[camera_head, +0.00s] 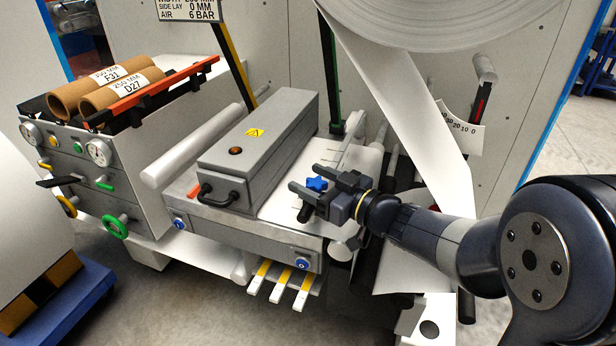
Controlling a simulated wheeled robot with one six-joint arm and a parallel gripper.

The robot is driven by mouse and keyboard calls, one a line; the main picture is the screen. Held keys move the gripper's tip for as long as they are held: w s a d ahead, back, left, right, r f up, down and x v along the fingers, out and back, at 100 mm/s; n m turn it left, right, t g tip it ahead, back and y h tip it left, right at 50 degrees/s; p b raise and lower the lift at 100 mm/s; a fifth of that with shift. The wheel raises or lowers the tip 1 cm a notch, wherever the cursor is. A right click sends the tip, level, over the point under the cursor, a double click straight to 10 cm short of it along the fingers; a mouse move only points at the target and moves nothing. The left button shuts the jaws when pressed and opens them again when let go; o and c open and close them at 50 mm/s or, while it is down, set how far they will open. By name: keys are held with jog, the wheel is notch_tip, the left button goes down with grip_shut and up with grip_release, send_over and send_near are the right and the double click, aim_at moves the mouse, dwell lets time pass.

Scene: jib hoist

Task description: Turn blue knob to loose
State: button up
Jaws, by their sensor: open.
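A blue star-shaped knob (317,184) shows on the right part of the white machine table, beside the grey box. My gripper (305,178) reaches in from the right with its jaws apart. The knob appears between the two fingers in the picture. I cannot tell whether either finger touches it. The knob's base and any loose or tight marking are hidden or too small to read. Two round blue fittings, one at left (180,224) and one at right (302,264), sit on the table's front face.
The grey box (260,150) with a black handle (218,196) stands left of my gripper. A white paper web (400,100) hangs from the large roll above my arm. Yellow-and-white tabs (280,282) stick out below the table. Cardboard cores (105,90) lie at the left.

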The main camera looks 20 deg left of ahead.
jog(key=shift+w+a, duration=0.25)
jog(key=shift+a, duration=0.4)
jog(key=shift+c, duration=0.6)
jog(key=c, duration=0.9)
jog(key=shift+o, duration=0.2)
jog(key=shift+f+b, duration=0.2)
jog(key=shift+b, duration=0.6)
